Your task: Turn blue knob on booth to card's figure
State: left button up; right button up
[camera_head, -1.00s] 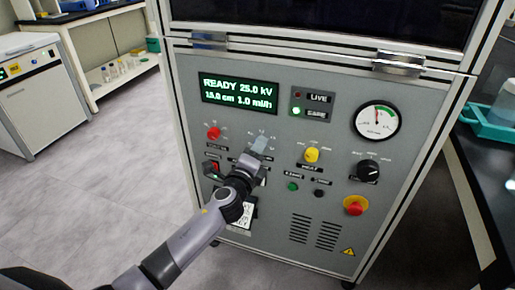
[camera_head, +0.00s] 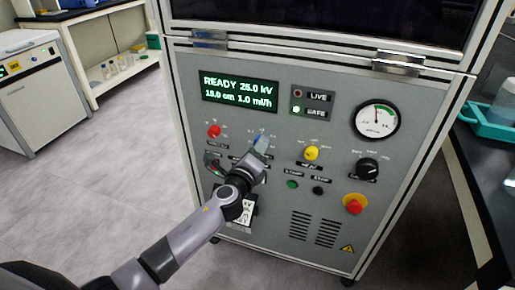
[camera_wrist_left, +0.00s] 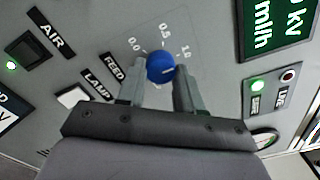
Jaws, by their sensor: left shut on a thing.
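The blue knob (camera_wrist_left: 160,67) is on the booth's grey front panel (camera_head: 270,120), under the "FEED" label side of a 0.0, 0.5, 1.0 scale. My left gripper (camera_wrist_left: 158,84) is shut on the knob, one finger on each side. A pale mark on the knob faces the lower right in the wrist view. In the head view the left gripper (camera_head: 259,145) largely covers the knob. The green display (camera_head: 240,92) reads READY, 25.0 kV, 15.0 cm, 1.0 ml/h. A white card (camera_head: 249,211) is partly hidden behind my left arm; its figures are unreadable. My right gripper is out of view.
A red knob (camera_head: 213,131), yellow knob (camera_head: 311,153) and black knob (camera_head: 367,167) surround the blue one. A red emergency button (camera_head: 355,205) sits lower right. The gauge (camera_head: 376,119) is upper right. The SAFE lamp (camera_head: 296,109) glows green.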

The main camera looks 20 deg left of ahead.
pick_arm(q)
jog(key=o, duration=1)
jog(key=shift+o, duration=0.2)
jog(key=s+p, duration=0.1)
jog(key=s, duration=0.6)
jog(key=shift+a, duration=0.15)
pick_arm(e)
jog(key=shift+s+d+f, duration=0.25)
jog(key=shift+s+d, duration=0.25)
pick_arm(q)
jog(key=shift+s+f, duration=0.1)
jog(key=shift+s, duration=0.05)
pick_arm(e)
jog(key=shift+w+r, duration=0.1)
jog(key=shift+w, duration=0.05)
